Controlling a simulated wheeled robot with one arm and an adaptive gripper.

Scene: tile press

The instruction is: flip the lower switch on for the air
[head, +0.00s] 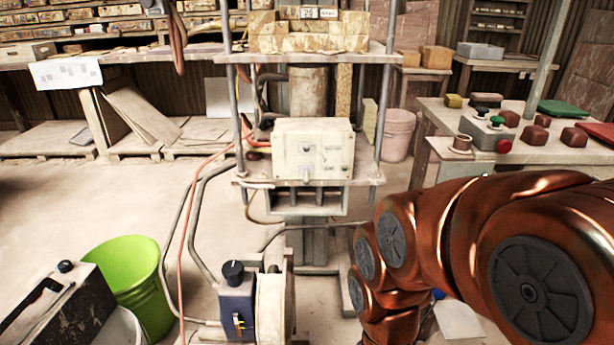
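A cream control box (340,147) sits on the press's middle shelf, facing me. Its front has a small upper switch (306,148) and a small lower switch (306,174), one above the other. Both are too small to tell which way they point. My copper-coloured arm fills the lower right, to the right of and below the box. My gripper does not show in the head view, so I cannot tell its state or how far it is from the switches.
A blue box with a black knob (233,270) stands low in front of the press. Hoses run down the press's left side. A green bucket (130,275) is at lower left. A right-hand table holds a grey button box (487,132). The floor left of the press is clear.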

